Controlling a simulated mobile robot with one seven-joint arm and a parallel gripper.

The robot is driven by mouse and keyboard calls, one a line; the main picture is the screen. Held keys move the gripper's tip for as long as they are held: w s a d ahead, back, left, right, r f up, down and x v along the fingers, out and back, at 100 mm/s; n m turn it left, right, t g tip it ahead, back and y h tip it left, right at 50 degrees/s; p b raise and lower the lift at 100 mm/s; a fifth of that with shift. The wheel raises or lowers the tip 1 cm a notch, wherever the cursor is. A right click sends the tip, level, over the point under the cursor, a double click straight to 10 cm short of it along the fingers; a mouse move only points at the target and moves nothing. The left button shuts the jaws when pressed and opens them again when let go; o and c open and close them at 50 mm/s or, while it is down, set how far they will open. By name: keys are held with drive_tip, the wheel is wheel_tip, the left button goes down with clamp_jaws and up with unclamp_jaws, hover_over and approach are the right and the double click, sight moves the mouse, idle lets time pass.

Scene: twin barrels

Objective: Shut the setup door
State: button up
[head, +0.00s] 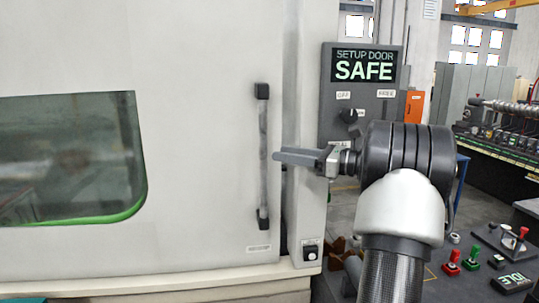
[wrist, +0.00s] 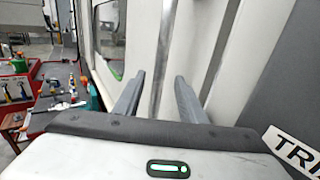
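The setup door (head: 200,60) is a large pale panel with a green-edged window (head: 70,155). It stands beside the pale post (head: 310,215), with a narrow dark line between them low down; I cannot tell if it is fully shut. Its upright grey handle (head: 263,155) has black end mounts near the door's right edge. My gripper (head: 280,157) is at mid-handle height, its tips just right of the handle in the head view. In the wrist view, my gripper (wrist: 158,88) has its two fingers apart and empty, with the handle (wrist: 163,50) showing upright beyond and between them.
A dark panel (head: 326,110) with a screen reading "SETUP DOOR SAFE" and a black knob (head: 348,115) stands behind my arm. Red (head: 452,262) and green (head: 472,257) controls are at the lower right. A red tool bench (wrist: 15,95) stands at the left in the wrist view.

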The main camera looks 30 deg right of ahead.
drive_tip(key=v, duration=1)
drive_tip(key=shift+b, duration=0.3)
drive_tip(key=shift+w, duration=0.1)
